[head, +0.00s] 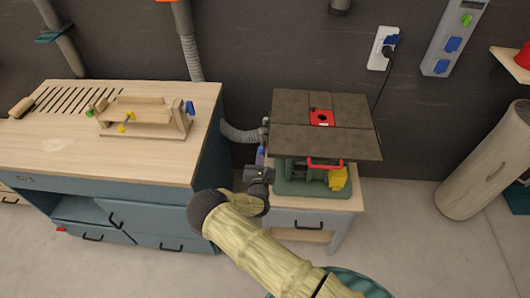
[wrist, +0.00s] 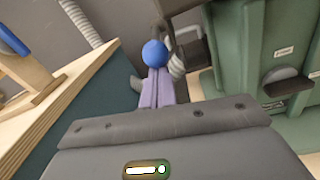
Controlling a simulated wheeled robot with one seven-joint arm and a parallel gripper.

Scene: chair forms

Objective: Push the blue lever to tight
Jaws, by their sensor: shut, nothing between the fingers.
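A round blue knob (wrist: 155,53), which looks like the end of the blue lever, is in the upper middle of the wrist view, beside the green machine. My gripper (wrist: 159,72) is shut, its purple fingers pointing at the knob. The fingertips overlap the knob in the picture; I cannot tell whether they touch it. In the head view my gripper (head: 260,155) is between the workbench and the router table (head: 345,137), at the left of its green base (head: 300,182). I cannot make out the knob clearly there.
The workbench (head: 60,165) stands close on the left, with a wooden jig (head: 145,110) that has a blue handle (head: 190,107). A grey hose (head: 240,134) runs behind my gripper. The gap between bench and machine is narrow. Floor (head: 405,240) is clear at the right.

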